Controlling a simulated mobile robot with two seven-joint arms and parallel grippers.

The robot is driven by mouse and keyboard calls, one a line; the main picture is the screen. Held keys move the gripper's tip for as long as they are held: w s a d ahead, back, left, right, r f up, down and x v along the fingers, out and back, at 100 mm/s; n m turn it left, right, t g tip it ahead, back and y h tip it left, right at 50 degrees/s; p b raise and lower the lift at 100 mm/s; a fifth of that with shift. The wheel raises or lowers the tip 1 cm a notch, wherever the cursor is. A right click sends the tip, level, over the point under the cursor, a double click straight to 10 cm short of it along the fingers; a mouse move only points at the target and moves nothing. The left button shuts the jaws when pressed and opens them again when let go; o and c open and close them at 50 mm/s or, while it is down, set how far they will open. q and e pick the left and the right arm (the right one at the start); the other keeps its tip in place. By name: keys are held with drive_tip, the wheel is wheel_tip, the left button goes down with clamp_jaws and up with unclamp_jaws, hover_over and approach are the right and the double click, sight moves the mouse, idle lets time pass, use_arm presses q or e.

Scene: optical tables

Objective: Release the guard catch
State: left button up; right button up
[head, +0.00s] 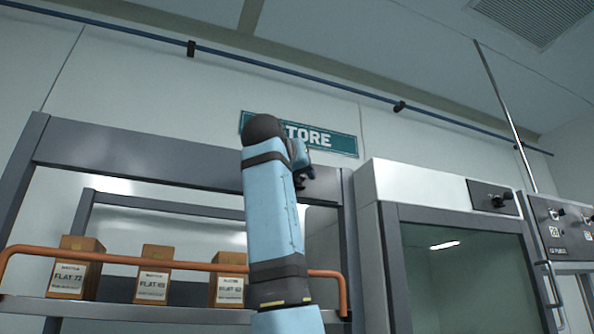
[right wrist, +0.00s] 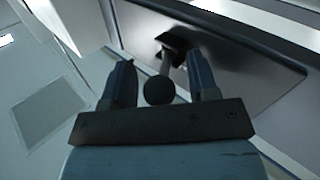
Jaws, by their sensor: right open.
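The guard catch appears as a small black lever (head: 495,201) on a dark plate at the top of the glass-fronted cabinet, in the right of the head view. In the right wrist view a grey rod with a black ball knob (right wrist: 159,90) stands out from a dark panel. My right gripper (right wrist: 160,62) is open, and the ball shows between its two fingers; I cannot tell whether they touch it. In the head view the right gripper (head: 304,177) is small and partly hidden by my blue forearm, left of the cabinet in the picture. My left gripper is out of view.
The glass-fronted cabinet (head: 390,262) stands at the right, beside a control panel (head: 567,227) with knobs. At the left, a shelf (head: 120,312) holds boxes (head: 152,273) behind an orange rail (head: 120,259). A STORE sign (head: 335,143) hangs behind my arm.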

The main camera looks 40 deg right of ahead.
drive_tip(key=shift+w+d, duration=0.15)
drive_tip(key=shift+d, duration=0.05)
drive_tip(key=c, duration=0.9)
